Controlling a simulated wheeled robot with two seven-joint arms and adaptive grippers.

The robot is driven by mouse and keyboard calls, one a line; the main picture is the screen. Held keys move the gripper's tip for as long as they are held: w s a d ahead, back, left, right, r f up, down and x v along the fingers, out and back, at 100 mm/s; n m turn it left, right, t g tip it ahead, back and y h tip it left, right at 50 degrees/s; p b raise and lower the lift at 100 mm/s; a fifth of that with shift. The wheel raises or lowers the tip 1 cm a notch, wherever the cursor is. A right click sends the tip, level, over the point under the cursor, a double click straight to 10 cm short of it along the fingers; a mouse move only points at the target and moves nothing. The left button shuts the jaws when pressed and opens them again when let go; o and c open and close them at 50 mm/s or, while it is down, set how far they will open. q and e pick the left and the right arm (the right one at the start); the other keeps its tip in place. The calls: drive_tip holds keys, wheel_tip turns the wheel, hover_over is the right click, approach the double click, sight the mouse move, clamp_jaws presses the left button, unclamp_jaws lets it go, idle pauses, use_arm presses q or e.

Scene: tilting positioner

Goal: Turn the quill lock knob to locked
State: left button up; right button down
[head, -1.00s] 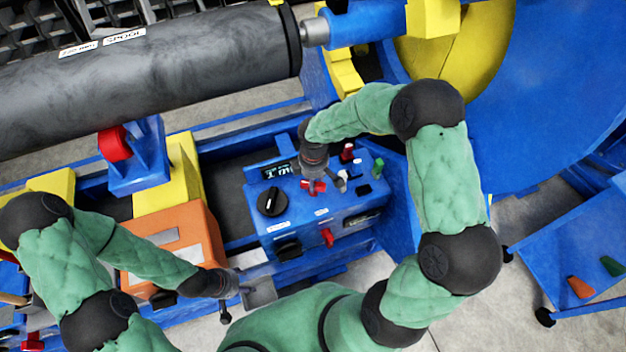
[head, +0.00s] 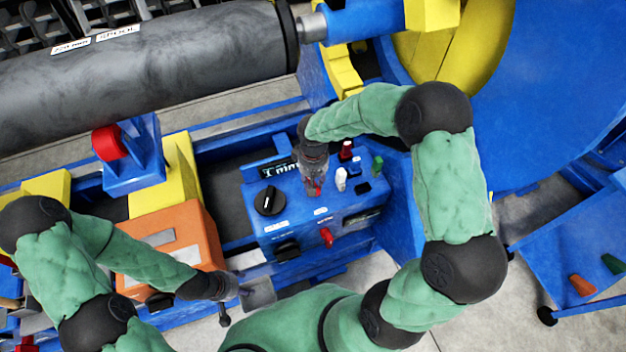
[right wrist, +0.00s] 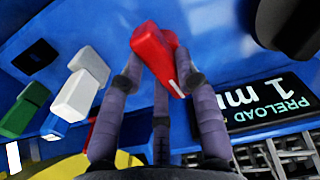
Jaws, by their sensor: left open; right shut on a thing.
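A red bar-shaped knob (head: 315,189) stands on the top of the blue control box, partly hidden under my right gripper (head: 315,182). I take it for the quill lock knob; its label is not readable. In the right wrist view the red knob (right wrist: 152,52) sits between the fingers of my right gripper (right wrist: 162,70), which is shut on it. The bar is slanted in that view. My left gripper (head: 250,290) is open and empty, low beside the orange block, away from the box.
The blue control box (head: 272,232) also carries a black dial (head: 269,200), a white knob (head: 341,178), a green knob (head: 377,166) and a red front knob (head: 326,237). A preload display (right wrist: 265,103) is close to the right fingers. A grey roller (head: 150,75) lies behind.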

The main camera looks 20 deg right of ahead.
drive_tip(key=shift+m, duration=0.8)
drive_tip(key=c, duration=0.9)
unclamp_jaws()
wheel_tip(320, 180, up, 12)
drive_tip(key=shift+f, duration=0.1)
drive_tip(key=shift+s, duration=0.1)
